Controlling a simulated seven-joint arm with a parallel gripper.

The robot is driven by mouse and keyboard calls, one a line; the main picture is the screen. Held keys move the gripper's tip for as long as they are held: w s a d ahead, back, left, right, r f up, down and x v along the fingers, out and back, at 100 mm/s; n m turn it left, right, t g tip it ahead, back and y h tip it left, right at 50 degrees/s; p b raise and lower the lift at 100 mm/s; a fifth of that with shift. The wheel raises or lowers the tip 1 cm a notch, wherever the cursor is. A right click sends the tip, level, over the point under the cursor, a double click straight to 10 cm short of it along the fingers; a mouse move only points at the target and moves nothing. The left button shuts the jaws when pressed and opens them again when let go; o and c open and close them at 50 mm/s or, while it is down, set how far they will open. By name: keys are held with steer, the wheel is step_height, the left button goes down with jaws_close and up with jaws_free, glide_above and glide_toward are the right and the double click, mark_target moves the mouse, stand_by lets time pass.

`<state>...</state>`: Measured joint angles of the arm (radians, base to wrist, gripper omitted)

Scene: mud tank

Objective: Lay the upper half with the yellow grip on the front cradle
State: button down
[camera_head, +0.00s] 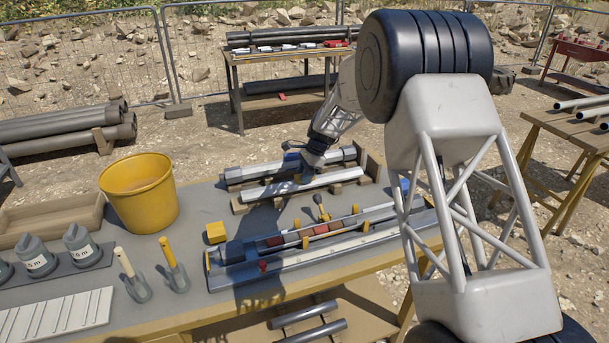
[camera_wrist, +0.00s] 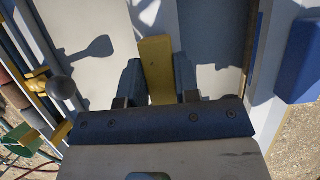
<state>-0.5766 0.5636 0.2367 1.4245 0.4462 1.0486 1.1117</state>
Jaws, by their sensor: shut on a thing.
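The upper half (camera_head: 335,179) is a long pale half-tube lying across the wooden front cradle (camera_head: 243,207) in the head view. It looks roughly level, but I cannot tell whether it touches the cradle or hangs just above it. Its yellow grip (camera_wrist: 155,68) stands between the two dark blue jaws of my gripper (camera_wrist: 159,80) in the wrist view. My gripper (camera_head: 304,174) is shut on this grip, near the middle of the half. The grip is hidden behind my gripper in the head view. Behind the half lies a grey tube (camera_head: 250,172) with thick end collars.
A long blue tray (camera_head: 300,264) with a pale scale and coloured core pieces lies in front. Bare tabletop shows between bucket and cradle.

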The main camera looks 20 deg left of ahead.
steer(key=shift+f, duration=0.45)
steer(key=c, duration=0.8)
jaws_free()
steer(key=shift+c, duration=0.2)
steer(key=shift+r, duration=0.15)
steer(key=shift+r, duration=0.55)
steer(key=v, duration=1.1)
steer(key=shift+r, duration=0.25)
steer(key=shift+w+d, duration=0.1)
steer(key=shift+d, duration=0.1)
